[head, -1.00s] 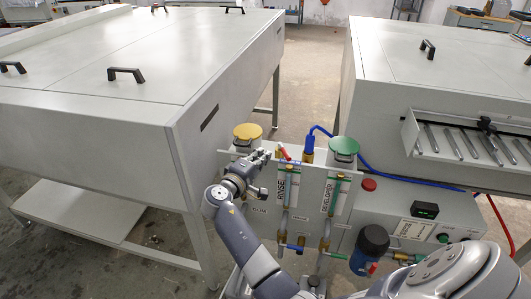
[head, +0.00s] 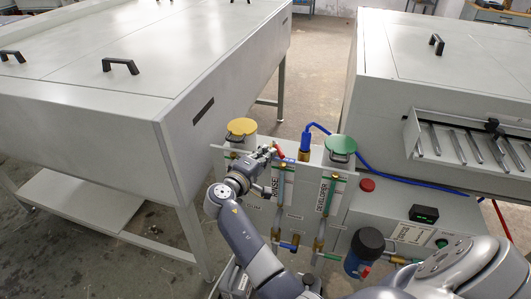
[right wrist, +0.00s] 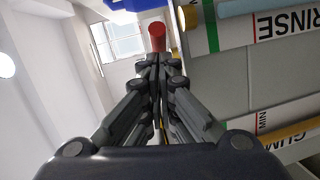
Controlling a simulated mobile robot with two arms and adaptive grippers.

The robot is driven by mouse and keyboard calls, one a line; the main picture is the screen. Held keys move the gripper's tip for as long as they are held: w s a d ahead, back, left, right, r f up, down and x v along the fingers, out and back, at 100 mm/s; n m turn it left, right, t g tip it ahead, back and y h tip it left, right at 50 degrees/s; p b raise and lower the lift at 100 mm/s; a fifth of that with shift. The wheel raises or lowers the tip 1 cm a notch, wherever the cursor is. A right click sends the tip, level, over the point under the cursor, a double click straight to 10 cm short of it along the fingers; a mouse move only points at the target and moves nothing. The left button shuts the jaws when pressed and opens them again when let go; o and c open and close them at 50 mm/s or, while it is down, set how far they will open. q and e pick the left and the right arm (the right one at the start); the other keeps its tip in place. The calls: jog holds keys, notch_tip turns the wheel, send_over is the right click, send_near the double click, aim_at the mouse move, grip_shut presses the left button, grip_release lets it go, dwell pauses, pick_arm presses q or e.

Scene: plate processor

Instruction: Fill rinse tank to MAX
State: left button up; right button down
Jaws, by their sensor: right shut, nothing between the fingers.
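The rinse unit carries a RINSE label (head: 273,190) beside an upright sight tube (head: 282,186); I cannot read the liquid level in it. The label also shows in the right wrist view (right wrist: 285,22). A red valve handle (head: 279,152) sits at the top of the rinse piping. My right gripper (head: 268,152) is shut and empty, its fingertips at the left side of the red handle. In the right wrist view the handle (right wrist: 157,37) lies straight beyond the closed fingertips (right wrist: 157,60); I cannot tell whether they touch. My left gripper is out of view.
A yellow lid (head: 242,126) and a green lid (head: 340,144) flank the blue-topped fitting (head: 305,143). A GUM label (right wrist: 270,148) is close below in the right wrist view. A blue filter (head: 366,248) and control box (head: 420,222) stand right. Large grey processors flank both sides.

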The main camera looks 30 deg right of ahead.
jog(key=shift+s+d+n+t+p, duration=0.15)
jog(key=shift+s+n+t+p, duration=0.1)
jog(key=shift+n+t+p, duration=0.05)
jog(key=shift+y, duration=0.3)
